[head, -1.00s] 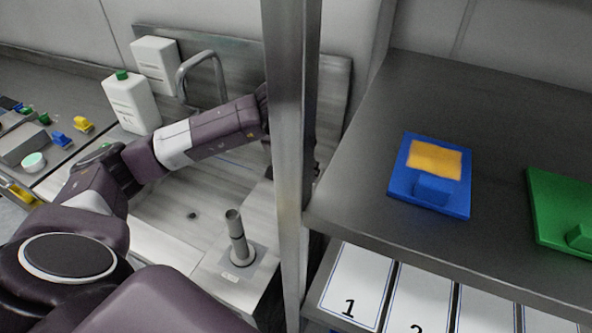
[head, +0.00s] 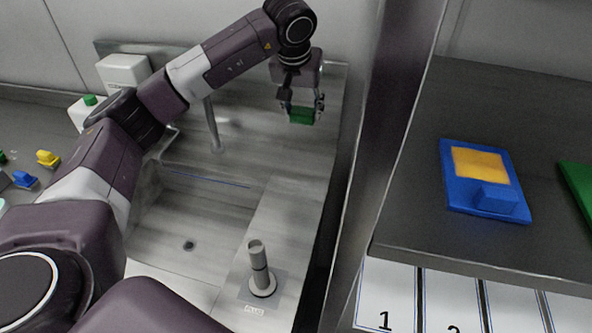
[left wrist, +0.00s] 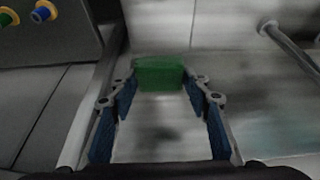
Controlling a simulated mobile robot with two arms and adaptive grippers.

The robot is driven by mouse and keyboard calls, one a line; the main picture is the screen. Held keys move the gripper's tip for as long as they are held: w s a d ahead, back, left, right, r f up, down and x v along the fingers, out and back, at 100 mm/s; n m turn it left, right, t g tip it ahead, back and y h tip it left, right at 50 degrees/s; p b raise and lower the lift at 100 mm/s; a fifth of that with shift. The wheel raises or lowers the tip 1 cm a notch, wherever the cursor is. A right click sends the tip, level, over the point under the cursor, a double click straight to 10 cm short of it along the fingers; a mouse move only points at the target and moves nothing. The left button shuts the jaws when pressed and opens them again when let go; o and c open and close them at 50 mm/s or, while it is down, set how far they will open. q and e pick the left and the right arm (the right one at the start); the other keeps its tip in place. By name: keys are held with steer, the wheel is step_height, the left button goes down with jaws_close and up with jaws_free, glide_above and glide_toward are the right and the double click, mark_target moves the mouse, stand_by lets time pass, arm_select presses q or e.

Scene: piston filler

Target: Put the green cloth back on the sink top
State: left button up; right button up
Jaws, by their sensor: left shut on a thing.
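The green cloth (head: 301,116) is a small green block-like piece held between the fingertips of my left gripper (head: 302,105). In the left wrist view the cloth (left wrist: 160,74) shows at the ends of the two blue-padded fingers of the gripper (left wrist: 160,82). My left gripper is shut on it and points down over the sink top (head: 290,165), at its back right part. I cannot tell whether the cloth touches the surface. My right gripper is not in view.
The sink basin (head: 200,225) lies left of the gripper, with a tap (head: 212,125) behind it. A grey upright cylinder (head: 259,268) stands at the front. A metal post (head: 385,130) and a shelf with a blue board (head: 484,182) are at the right.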

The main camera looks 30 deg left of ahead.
arm_select(q)
steer(key=shift+w+r, duration=0.2)
steer(key=shift+r, duration=0.1)
steer(key=shift+a+f, duration=0.1)
steer(key=shift+f, duration=0.15)
step_height(320, 180, down, 14)
steer(key=p, duration=0.3)
steer(key=shift+r, duration=0.1)
steer(key=shift+f+p, duration=0.35)
steer(key=shift+f, duration=0.55)
step_height(320, 180, down, 3)
steer(key=shift+f+p, duration=0.2)
steer(key=shift+p, duration=0.2)
steer(key=shift+w+f, duration=0.1)
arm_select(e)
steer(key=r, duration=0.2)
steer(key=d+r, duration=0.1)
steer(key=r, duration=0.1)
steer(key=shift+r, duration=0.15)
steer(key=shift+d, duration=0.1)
